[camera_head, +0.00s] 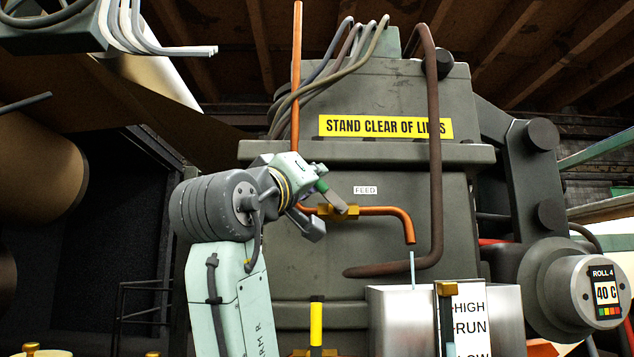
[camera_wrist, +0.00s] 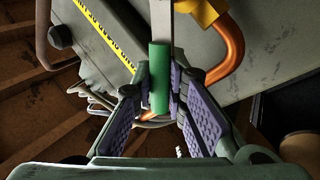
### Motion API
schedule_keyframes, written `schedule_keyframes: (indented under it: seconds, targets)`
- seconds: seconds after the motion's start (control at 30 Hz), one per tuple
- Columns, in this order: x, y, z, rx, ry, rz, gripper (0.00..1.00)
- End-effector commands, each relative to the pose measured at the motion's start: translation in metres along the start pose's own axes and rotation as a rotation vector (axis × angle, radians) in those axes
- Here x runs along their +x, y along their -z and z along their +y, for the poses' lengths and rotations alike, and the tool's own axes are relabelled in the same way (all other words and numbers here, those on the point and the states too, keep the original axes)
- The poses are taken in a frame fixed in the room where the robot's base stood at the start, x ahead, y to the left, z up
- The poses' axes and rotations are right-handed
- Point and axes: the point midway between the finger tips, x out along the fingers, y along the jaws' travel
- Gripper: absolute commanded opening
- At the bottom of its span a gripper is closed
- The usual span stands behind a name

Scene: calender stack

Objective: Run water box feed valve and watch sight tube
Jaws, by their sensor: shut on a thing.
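The feed valve (camera_head: 338,211) is a brass body on a copper pipe (camera_head: 385,211), under a FEED label (camera_head: 365,190). Its grey lever slants up and left to a green grip (camera_head: 321,185). My gripper (camera_wrist: 158,100) is shut on the green grip (camera_wrist: 159,77), which shows between the purple finger pads in the wrist view. A thin pale-blue stream (camera_head: 412,268) falls from the pipe's outlet into the steel water box (camera_head: 395,320). A brass-capped sight tube (camera_head: 447,320) stands before the box, beside a HIGH/RUN/LOW card (camera_head: 471,320).
A dark brown pipe (camera_head: 434,150) loops down right of the valve. A yellow warning sign (camera_head: 386,127) is on the grey machine housing (camera_head: 390,245) behind. A ROLL 4 display (camera_head: 606,292) reads 40 C at the right.

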Motion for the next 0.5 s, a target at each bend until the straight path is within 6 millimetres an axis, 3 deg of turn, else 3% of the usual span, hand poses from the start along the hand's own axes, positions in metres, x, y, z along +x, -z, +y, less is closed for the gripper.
schedule_keyframes:
  seconds: [0.5]
  targets:
    - [-0.0021, 0.0000, -0.0029, -0.047, 0.001, 0.031, 0.00]
